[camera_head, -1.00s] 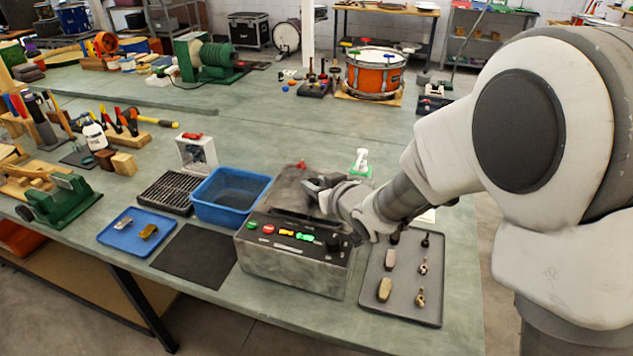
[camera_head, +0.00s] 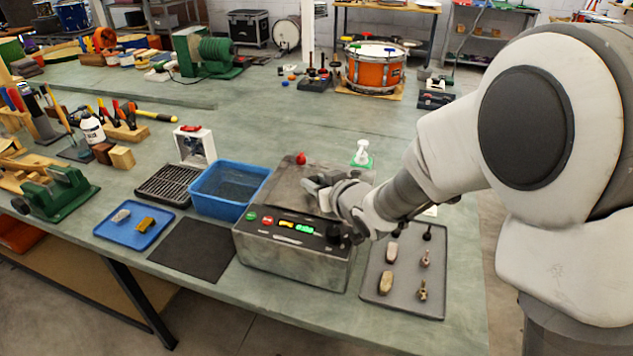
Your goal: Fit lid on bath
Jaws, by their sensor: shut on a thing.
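The bath (camera_head: 292,262) is a grey metal box with buttons and a lit green display on its front panel. It stands near the front edge of the bench. The lid (camera_head: 287,179) is a flat grey metal plate at the top of the bath, covering most of its opening as seen from here. Whether it is fully seated cannot be told. My gripper (camera_head: 310,187) is over the lid's middle, shut on the lid; its fingers and wrist hide the grip and the lid's right part.
A blue tub (camera_head: 229,190) and black rack (camera_head: 167,184) stand left of the bath. A blue tray (camera_head: 135,228) and dark mat (camera_head: 193,249) lie in front of them. A grey tray (camera_head: 405,275) with small parts is at right. A pump bottle (camera_head: 361,153) stands behind.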

